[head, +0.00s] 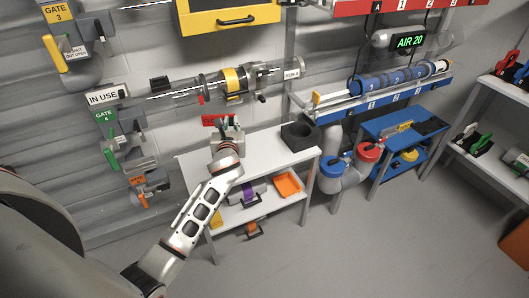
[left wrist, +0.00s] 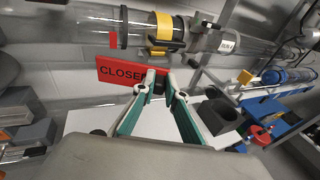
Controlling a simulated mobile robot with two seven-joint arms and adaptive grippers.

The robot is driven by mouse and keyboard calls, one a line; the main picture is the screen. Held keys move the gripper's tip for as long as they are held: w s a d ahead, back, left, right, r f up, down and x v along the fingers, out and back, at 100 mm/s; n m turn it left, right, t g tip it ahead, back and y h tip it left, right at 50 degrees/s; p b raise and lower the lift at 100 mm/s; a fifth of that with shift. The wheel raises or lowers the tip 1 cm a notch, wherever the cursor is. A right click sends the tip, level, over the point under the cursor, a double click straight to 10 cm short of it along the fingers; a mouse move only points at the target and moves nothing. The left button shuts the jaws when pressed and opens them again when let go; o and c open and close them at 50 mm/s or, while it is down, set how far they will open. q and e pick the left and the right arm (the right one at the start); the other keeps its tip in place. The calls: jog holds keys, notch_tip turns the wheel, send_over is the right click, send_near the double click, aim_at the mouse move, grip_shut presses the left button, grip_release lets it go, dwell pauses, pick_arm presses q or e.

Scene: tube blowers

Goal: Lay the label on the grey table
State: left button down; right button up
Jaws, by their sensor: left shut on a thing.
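My left gripper (head: 228,137) is shut on the red label (head: 212,120), and its fingertips (left wrist: 159,84) show in the left wrist view. The label reads "CLOSED" (left wrist: 118,72) there, with its right end between the fingers and partly hidden by them. It is held upright, above the back part of the grey table (head: 262,151). I cannot tell how high above the top it is. The table's pale top also shows below the label in the left wrist view (left wrist: 88,120). My right gripper is in neither view.
A dark open box (head: 299,137) stands at the table's right end. A clear tube with a yellow band (head: 236,80) runs along the wall above the table. The lower shelf holds an orange tray (head: 288,184). The middle of the tabletop is clear.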

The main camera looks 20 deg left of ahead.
pick_arm(q)
notch_tip(320, 180, down, 16)
jog(key=b, duration=0.7)
jog(key=shift+r, duration=0.15)
jog(key=shift+w, duration=0.15)
notch_tip(320, 180, down, 5)
jog(key=b, duration=0.2)
jog(key=shift+b, duration=0.35)
jog(key=shift+r, duration=0.35)
jog(key=shift+f, duration=0.25)
jog(key=c, duration=2)
grip_release()
jog(key=shift+c, duration=0.2)
jog(key=shift+r, duration=0.1)
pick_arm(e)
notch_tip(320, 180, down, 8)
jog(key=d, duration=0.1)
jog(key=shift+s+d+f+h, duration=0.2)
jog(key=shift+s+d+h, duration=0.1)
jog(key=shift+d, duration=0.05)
